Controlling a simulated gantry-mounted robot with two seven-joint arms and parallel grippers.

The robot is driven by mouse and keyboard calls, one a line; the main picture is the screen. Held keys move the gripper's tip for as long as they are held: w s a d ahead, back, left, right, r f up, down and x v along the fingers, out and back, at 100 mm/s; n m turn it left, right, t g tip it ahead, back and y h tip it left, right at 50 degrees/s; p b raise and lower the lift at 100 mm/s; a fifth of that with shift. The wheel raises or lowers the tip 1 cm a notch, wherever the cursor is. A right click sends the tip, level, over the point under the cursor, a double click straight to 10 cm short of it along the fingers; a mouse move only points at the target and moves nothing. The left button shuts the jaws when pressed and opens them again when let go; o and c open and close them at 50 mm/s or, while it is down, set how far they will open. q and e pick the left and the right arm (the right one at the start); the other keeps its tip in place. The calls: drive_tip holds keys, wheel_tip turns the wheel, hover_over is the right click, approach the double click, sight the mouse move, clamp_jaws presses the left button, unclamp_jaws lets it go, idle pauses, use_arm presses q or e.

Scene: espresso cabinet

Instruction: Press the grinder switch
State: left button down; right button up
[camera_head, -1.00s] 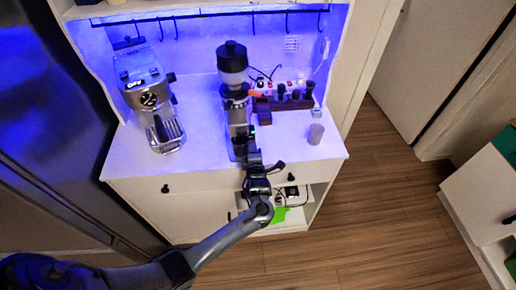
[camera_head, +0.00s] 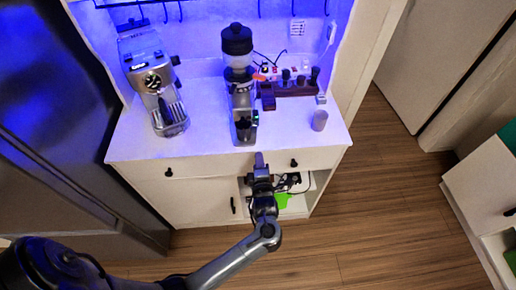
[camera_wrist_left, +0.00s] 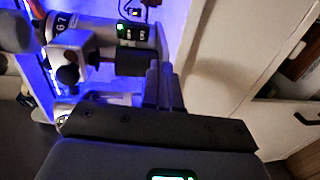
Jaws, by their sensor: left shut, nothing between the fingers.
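The coffee grinder (camera_head: 240,90) stands upright on the white cabinet top, with a black lid and a clear hopper. A small green light shows on the right side of its body. In the left wrist view the grinder body (camera_wrist_left: 100,28) lies sideways at the upper left, and its dark switch panel (camera_wrist_left: 131,32) shows a green-lit mark beside white marks. My left gripper (camera_head: 260,159) is shut and empty, in front of the cabinet's front edge and apart from the grinder. Its fingers (camera_wrist_left: 163,86) show together in the left wrist view, below the panel. My right gripper is out of view.
An espresso machine (camera_head: 153,80) stands left of the grinder. A dark wooden stand with tools (camera_head: 292,87) and a small grey cup (camera_head: 319,120) are to the right. Hooks hang above. The cabinet front (camera_head: 200,195) has knobs and an open shelf. The floor at right is clear.

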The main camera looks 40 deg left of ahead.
use_arm(q)
drive_tip(key=shift+f+v, duration=0.15)
drive_tip(key=shift+v, duration=0.5)
drive_tip(key=shift+f+v, duration=0.15)
drive_tip(key=shift+v, duration=0.5)
